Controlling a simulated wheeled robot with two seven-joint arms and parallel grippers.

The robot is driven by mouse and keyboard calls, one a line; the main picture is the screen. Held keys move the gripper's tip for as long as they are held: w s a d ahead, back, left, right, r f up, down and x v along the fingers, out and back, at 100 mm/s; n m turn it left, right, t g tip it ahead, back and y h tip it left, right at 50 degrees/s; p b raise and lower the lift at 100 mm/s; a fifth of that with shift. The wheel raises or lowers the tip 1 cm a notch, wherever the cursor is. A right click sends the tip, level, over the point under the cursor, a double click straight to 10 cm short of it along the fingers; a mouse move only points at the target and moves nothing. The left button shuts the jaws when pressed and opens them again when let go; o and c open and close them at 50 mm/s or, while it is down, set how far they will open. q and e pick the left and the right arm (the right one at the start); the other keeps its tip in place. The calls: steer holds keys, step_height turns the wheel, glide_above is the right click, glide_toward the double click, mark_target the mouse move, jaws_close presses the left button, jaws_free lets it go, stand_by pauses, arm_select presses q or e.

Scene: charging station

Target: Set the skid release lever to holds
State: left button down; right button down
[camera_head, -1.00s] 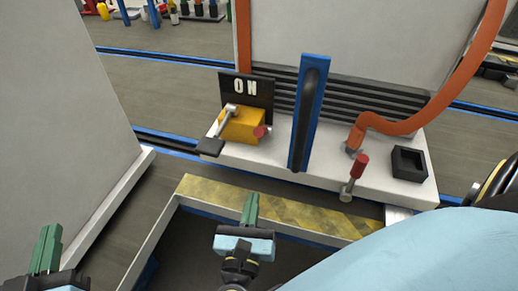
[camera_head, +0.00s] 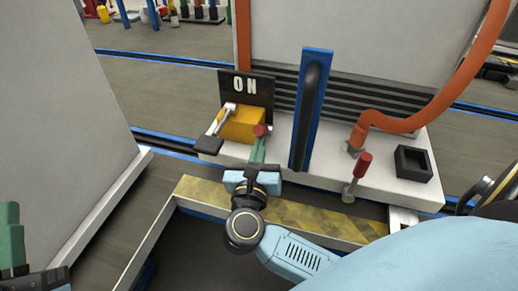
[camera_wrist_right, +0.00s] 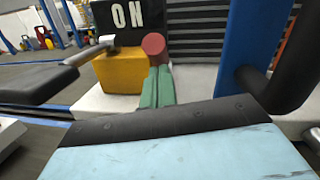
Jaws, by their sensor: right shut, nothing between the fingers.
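A yellow box (camera_head: 240,124) stands on the white bench below a black "ON" sign (camera_head: 245,87). A pale lever with a dark flat paddle (camera_head: 208,145) sticks out from its left side. A red round knob (camera_head: 261,130) sits at its right front; it also shows in the right wrist view (camera_wrist_right: 153,43). A red-handled lever (camera_head: 362,164) stands farther right. I cannot tell which of these is the skid release lever. My right gripper (camera_head: 258,150) is shut and empty, its green fingertips (camera_wrist_right: 157,72) just below the red knob; contact is unclear. My left gripper (camera_head: 10,235) is partly cut off at the left edge.
A blue upright post with a black handle (camera_head: 309,110) stands just right of my right gripper. An orange hose (camera_head: 410,125) and a black square socket (camera_head: 412,163) are farther right. A yellow-black striped ledge (camera_head: 310,219) runs in front. A large grey panel (camera_head: 60,120) fills the left.

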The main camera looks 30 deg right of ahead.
mark_target(262, 130)
stand_by(0.3)
